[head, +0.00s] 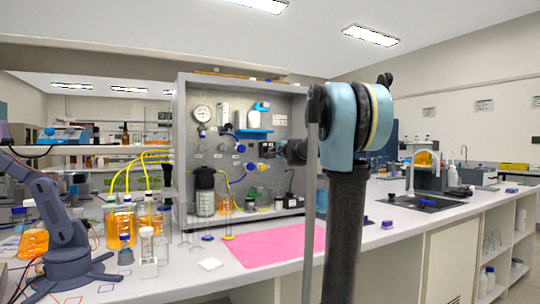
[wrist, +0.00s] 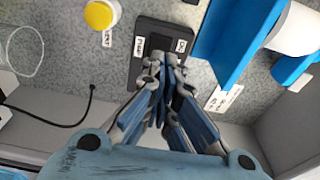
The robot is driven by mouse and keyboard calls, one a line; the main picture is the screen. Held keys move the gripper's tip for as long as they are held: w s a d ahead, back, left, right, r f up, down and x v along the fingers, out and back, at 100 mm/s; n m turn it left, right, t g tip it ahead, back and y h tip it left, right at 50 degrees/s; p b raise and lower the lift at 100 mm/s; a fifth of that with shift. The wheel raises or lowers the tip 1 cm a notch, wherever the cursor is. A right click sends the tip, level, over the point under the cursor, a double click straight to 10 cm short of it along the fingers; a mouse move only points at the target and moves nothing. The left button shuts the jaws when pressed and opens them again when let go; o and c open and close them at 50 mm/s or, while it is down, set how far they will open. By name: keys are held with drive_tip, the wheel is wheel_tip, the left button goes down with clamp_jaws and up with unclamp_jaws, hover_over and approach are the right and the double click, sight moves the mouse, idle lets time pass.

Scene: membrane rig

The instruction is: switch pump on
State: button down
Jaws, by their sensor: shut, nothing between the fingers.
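The pump switch (wrist: 158,38) is a dark box on the grey speckled panel, with small white labels on and beside it, in the wrist view. My gripper (wrist: 163,64) is shut and empty, its fingertips in front of the lower part of the switch. The fingers hide part of it, and I cannot tell whether they touch it or which way it is set. In the head view my gripper (head: 283,151) is at the right part of the upright panel (head: 218,140), partly behind my arm. The switch cannot be made out there.
A yellow knob (wrist: 101,14) is left of the switch, and a blue shelf (wrist: 232,40) with a white bottle (wrist: 298,28) is close on the right. A black cable (wrist: 62,122) hangs below. On the bench, a pink mat (head: 275,246) lies in front of the panel.

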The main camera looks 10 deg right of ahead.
drive_tip(key=v, duration=0.8)
drive_tip(key=shift+s+a, duration=0.2)
drive_tip(key=shift+s, duration=0.15)
